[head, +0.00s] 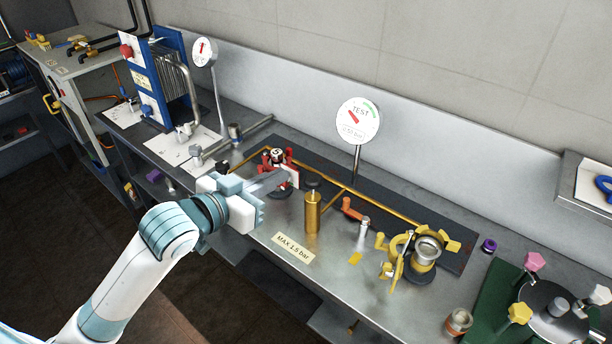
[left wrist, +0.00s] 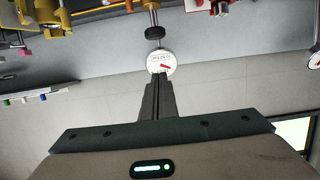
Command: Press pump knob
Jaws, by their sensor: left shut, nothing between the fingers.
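The pump is an upright brass cylinder (head: 313,213) with a round black knob (head: 313,183) on top, standing on the steel bench. The TEST gauge (head: 358,121) stands behind the pump on a post. My right gripper is not in view.
A red fitting (head: 278,158) stands just behind my left fingertips. An orange-handled valve (head: 352,209) and a yellow clamp fitting (head: 395,257) stand right of the pump. A "MAX 1.5 bar" label (head: 293,247) lies in front. A brass pipe (head: 375,203) runs behind.

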